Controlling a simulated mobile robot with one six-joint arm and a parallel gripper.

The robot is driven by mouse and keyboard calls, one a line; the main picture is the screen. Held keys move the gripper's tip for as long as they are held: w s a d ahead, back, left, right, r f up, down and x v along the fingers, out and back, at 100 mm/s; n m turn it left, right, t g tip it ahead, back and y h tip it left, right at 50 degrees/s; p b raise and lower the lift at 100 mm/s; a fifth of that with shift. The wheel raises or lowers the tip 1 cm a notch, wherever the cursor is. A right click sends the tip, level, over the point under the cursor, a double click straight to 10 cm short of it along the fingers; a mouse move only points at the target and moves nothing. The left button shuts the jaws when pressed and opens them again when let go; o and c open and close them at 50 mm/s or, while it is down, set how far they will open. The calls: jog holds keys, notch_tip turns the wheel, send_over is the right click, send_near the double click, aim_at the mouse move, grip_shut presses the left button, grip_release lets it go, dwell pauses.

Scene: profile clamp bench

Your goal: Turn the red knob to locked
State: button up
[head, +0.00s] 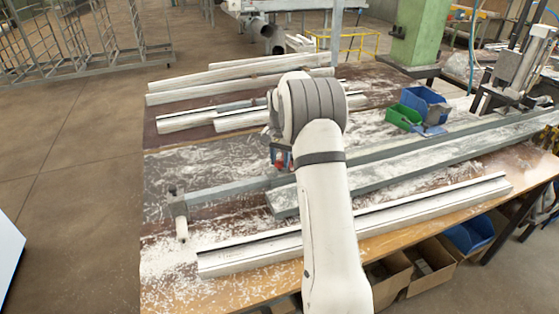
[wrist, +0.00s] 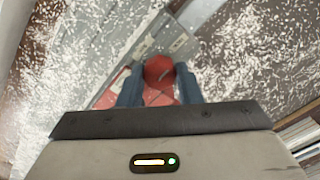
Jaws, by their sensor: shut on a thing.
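The red knob (wrist: 158,70) shows in the wrist view between the two blue fingers of my gripper (wrist: 160,84). The fingers are shut on the knob, one on each side. Red surfaces also show below the knob, between and beside the fingers, and a grey metal bar (wrist: 178,38) runs diagonally behind it. In the head view my arm hides most of this spot. Only a small red and blue patch (head: 281,157) shows at the left of my wrist, so I cannot tell the knob's turn position there.
The bench (head: 160,212) is strewn with white shavings. A long white profile (head: 250,258) lies along its front edge, and more profiles lie at the back. A blue bin (head: 425,101) and a green bin (head: 403,117) stand at the right. A metal post (head: 179,207) stands at the left.

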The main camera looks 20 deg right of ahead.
aim_at(280, 161)
jog(key=shift+r, duration=0.1)
dwell(0.3)
jog(key=o, duration=1)
jog(key=shift+c, duration=0.2)
notch_tip(280, 161, up, 7)
jog(key=shift+r+b, duration=0.15)
jog(key=shift+b, duration=0.4)
jog(key=shift+r, duration=0.2)
